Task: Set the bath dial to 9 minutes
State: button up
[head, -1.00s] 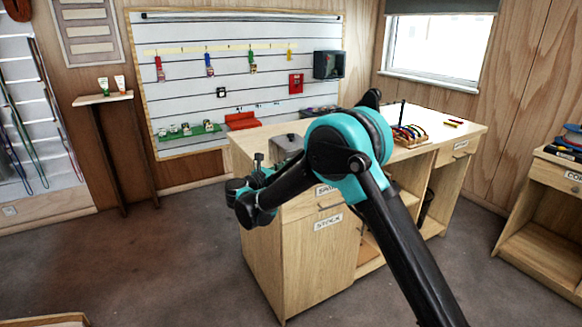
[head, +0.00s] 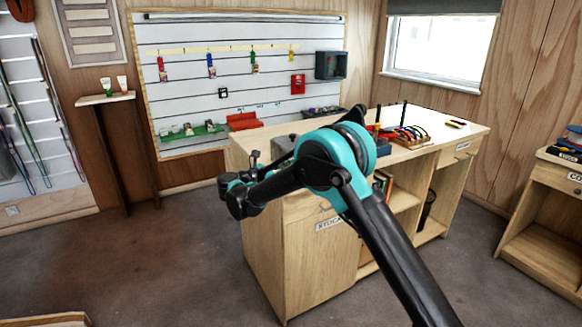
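A grey box-shaped unit (head: 283,146), which may be the bath, stands at the left end of the wooden counter (head: 440,128). My arm covers part of it. I cannot make out a dial or any minute marks on it.
A rack of coloured pieces (head: 408,135) stands on the counter's right part. A small shelf (head: 105,98) holds two tubes. Another cabinet (head: 555,190) stands at right. The floor left of the counter is clear.

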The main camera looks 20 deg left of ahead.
jog(key=o, duration=0.3)
jog(key=shift+v, duration=3.9)
jog(key=shift+d, duration=0.1)
jog(key=shift+o, duration=0.3)
